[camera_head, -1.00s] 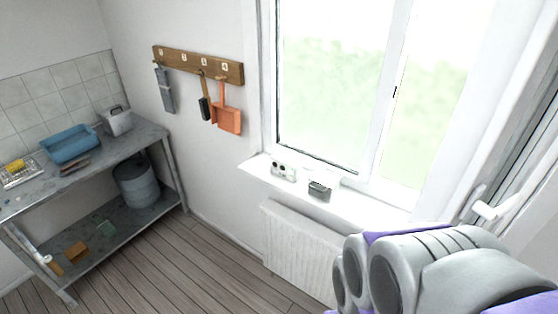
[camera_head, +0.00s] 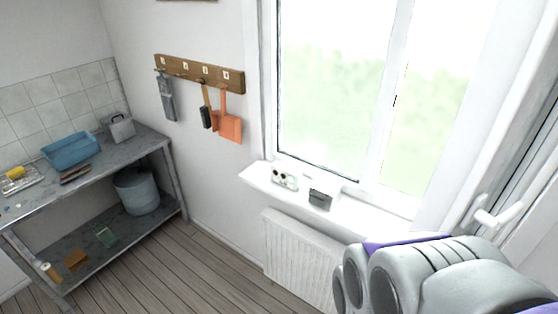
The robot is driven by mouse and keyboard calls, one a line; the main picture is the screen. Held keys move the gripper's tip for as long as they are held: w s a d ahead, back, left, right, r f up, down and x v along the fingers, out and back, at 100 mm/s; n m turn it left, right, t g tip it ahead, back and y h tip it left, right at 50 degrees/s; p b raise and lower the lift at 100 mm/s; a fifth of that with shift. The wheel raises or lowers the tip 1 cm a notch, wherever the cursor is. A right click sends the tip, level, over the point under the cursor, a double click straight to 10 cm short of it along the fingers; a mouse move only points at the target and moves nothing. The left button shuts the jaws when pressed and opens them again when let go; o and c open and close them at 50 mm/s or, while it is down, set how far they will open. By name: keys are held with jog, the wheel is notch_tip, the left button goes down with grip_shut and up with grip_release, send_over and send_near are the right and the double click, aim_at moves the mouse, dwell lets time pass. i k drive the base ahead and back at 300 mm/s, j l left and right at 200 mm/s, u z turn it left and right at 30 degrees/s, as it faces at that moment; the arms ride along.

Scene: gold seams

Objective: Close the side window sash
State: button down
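The window (camera_head: 366,100) is on the right half of the view. A white sash (camera_head: 520,150) with a white lever handle (camera_head: 497,215) stands at the far right, angled toward me into the room. Its right part is cut off by the picture edge. My grey and purple arm (camera_head: 440,275) fills the lower right, below and in front of the handle. My gripper is not visible, so I cannot see whether anything touches the sash.
The sill (camera_head: 350,208) holds a white socket-like block (camera_head: 284,178) and a small grey box (camera_head: 320,198). A radiator (camera_head: 298,258) is below. A rack (camera_head: 200,74) with hanging tools is left. A metal shelf table (camera_head: 165,150) stands at left. Wooden floor is open between.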

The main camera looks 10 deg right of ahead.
aim_at(504, 131)
jog(key=z, duration=1.5)
jog(key=k+u, duration=0.1)
jog(key=k, duration=0.4)
